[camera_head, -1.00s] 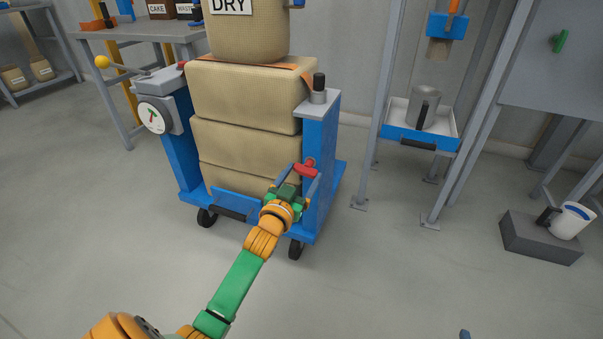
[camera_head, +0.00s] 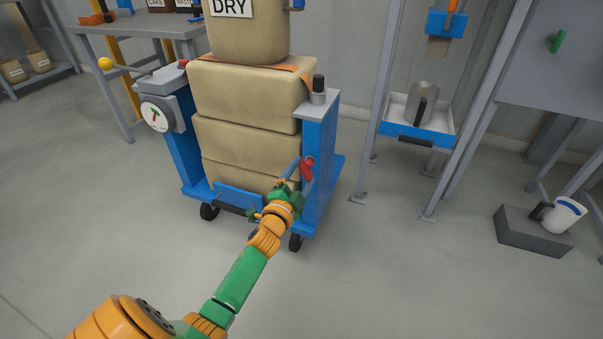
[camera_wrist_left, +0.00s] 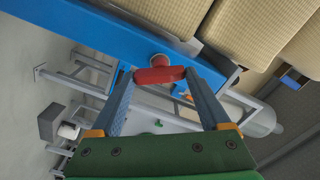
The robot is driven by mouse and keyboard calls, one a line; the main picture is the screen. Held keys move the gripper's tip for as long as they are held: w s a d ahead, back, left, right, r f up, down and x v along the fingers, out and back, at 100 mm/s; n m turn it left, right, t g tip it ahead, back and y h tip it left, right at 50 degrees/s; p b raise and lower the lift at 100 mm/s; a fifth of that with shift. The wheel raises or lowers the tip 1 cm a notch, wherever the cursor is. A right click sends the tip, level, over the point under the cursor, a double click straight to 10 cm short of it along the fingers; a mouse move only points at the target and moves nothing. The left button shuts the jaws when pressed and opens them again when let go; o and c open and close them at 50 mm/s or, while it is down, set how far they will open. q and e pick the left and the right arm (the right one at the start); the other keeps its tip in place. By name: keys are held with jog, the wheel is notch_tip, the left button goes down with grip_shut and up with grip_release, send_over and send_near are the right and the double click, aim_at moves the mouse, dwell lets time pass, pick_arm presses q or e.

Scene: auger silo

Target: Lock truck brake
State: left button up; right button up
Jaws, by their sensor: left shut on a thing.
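The blue truck (camera_head: 320,140) stands on the floor, loaded with stacked tan sacks (camera_head: 245,95). Its red brake lever (camera_head: 307,168) sits on the right post, tilted steeply in the head view. My left gripper (camera_head: 300,170) reaches the post from the front and is shut on the lever. In the left wrist view the red lever (camera_wrist_left: 160,75) lies between the two fingertips (camera_wrist_left: 158,76), with its round red pivot just behind it on the blue post (camera_wrist_left: 110,38). My right gripper is not in view.
A round gauge (camera_head: 156,115) is on the truck's left post. A steel stand with a blue-edged tray (camera_head: 420,137) and metal jug (camera_head: 421,102) is to the right. A grey block (camera_head: 533,232) with a white container (camera_head: 566,214) is farther right. The front floor is clear.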

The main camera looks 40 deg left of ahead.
pick_arm(q)
jog(key=m, duration=0.5)
jog(key=shift+m, duration=0.4)
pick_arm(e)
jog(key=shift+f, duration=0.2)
pick_arm(q)
jog(key=shift+m, duration=0.3)
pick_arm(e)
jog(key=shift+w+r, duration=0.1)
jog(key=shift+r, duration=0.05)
pick_arm(q)
jog(key=o, duration=1.2)
jog(key=shift+s+d, duration=0.1)
jog(key=shift+s, duration=0.15)
jog(key=p+v, duration=0.1)
jog(key=v, duration=0.5)
jog(key=shift+s+d+p, duration=0.1)
jog(key=shift+s+p, duration=0.15)
jog(key=shift+p, duration=0.05)
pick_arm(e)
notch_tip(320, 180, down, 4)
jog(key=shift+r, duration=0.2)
